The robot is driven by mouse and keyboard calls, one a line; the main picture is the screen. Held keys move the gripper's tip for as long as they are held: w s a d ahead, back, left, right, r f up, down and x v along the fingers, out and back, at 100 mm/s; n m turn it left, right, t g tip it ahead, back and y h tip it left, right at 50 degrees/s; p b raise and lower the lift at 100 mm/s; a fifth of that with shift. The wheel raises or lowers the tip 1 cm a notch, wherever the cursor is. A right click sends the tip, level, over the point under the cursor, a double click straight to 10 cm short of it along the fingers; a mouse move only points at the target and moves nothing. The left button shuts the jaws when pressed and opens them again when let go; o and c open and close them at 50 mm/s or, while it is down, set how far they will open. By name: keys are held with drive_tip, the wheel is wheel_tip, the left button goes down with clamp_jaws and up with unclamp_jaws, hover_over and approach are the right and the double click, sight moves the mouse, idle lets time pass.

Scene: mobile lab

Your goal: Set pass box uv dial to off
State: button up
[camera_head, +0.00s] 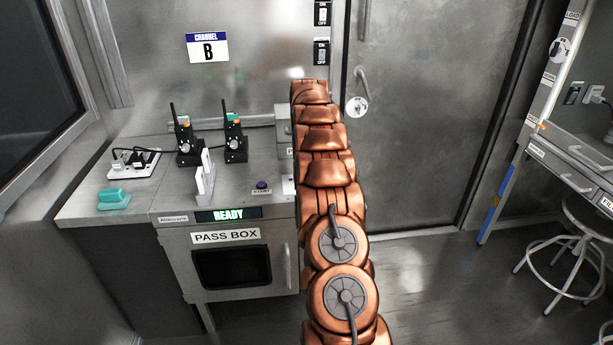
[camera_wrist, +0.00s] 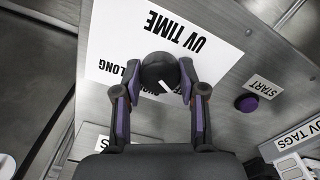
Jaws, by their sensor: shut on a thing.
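The UV dial (camera_wrist: 160,68) is a round black knob with a short white line on it, on a white UV TIME label (camera_wrist: 112,40) in the wrist view. My gripper (camera_wrist: 160,84) is shut on the dial, one finger on each side. The label reads upside down; LONG shows left of the dial, and other words are partly hidden by the knob and fingers. The white mark lies toward the lower right of the knob. In the head view my arm hides the dial and gripper. The pass box (camera_head: 196,239) has a lit READY display (camera_head: 228,214).
A purple START button (camera_wrist: 246,103) sits right of the dial, near a UV TAGS holder (camera_wrist: 306,134). Two radios (camera_head: 236,143), a white charging strip (camera_head: 134,163) and a teal object (camera_head: 113,198) stand on the counter. A metal door (camera_head: 430,110) is behind, right of my arm.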

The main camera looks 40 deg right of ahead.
drive_tip(key=o, duration=1.1)
drive_tip(key=shift+o, duration=0.2)
drive_tip(key=shift+r, duration=0.1)
drive_tip(key=shift+r, duration=3.7)
